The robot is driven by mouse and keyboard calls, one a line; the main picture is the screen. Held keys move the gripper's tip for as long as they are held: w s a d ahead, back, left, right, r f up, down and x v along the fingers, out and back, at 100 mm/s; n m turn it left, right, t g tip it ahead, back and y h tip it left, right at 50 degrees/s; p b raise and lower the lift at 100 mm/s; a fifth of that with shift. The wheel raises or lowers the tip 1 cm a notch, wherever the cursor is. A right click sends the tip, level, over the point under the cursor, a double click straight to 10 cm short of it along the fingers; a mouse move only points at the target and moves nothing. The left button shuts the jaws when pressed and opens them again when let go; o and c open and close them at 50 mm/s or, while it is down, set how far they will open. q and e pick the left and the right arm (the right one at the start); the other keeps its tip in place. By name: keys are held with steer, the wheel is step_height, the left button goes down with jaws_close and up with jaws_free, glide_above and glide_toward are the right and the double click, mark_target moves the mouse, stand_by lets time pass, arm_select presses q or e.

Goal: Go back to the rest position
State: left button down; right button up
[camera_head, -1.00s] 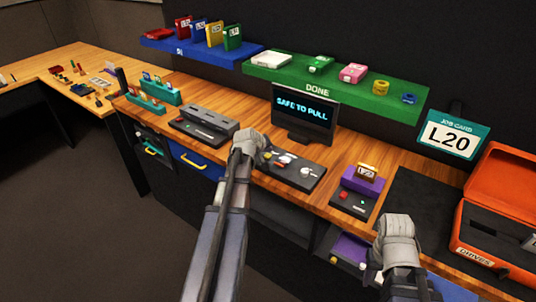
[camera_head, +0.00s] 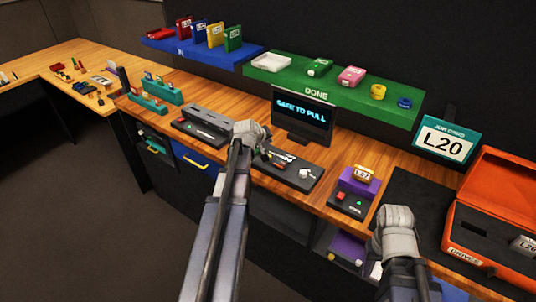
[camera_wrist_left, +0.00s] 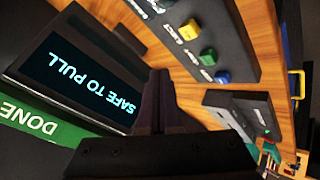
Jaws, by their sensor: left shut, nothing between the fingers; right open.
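My left gripper (camera_head: 257,138) is over the workbench, between the grey slotted device (camera_head: 207,125) and the black control panel (camera_head: 300,177). In the left wrist view its dark fingers (camera_wrist_left: 160,100) are shut with nothing between them. That view shows the monitor (camera_wrist_left: 75,75) upside down, reading SAFE TO PULL, and green, yellow and blue buttons on a panel. My right gripper (camera_head: 397,222) is over the bench's front edge at the right, before the dark mat (camera_head: 410,190). It is open; its fingers are mostly hidden.
An open orange case (camera_head: 495,215) stands at the far right. The green DONE shelf (camera_head: 330,90) and blue shelf (camera_head: 195,50) hang behind. A job card (camera_head: 446,140) reads L20. The floor at left is clear.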

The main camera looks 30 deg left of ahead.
arm_select(q)
steer(key=shift+d, duration=0.1)
stand_by(0.6)
steer(key=d+m, duration=0.1)
steer(key=d, duration=0.2)
steer(key=s+d+f+m+g+h, duration=0.1)
steer(key=d, duration=0.3)
steer(key=s+d+f, duration=0.1)
steer(key=d, duration=0.2)
steer(key=shift+d+f+m+g, duration=0.15)
steer(key=shift+d+m+g, duration=0.05)
steer(key=shift+m+g, duration=0.2)
steer(key=s+d+m+g, duration=0.1)
steer(key=d, duration=0.2)
steer(key=s+d+f+m, duration=0.1)
steer(key=s+d, duration=0.1)
steer(key=d, duration=0.2)
steer(key=s+d+f+m+g+h, duration=0.1)
steer(key=s+d, duration=0.1)
steer(key=d, duration=0.2)
steer(key=shift+s+d+f+m+g, duration=0.15)
steer(key=shift+m+g, duration=0.15)
steer(key=s+d+f+m+g+y, duration=0.2)
steer(key=s+d+m+g, duration=0.3)
steer(key=s+d, duration=0.9)
steer(key=s+m, duration=0.2)
steer(key=s, duration=0.3)
steer(key=shift+d+m, duration=0.4)
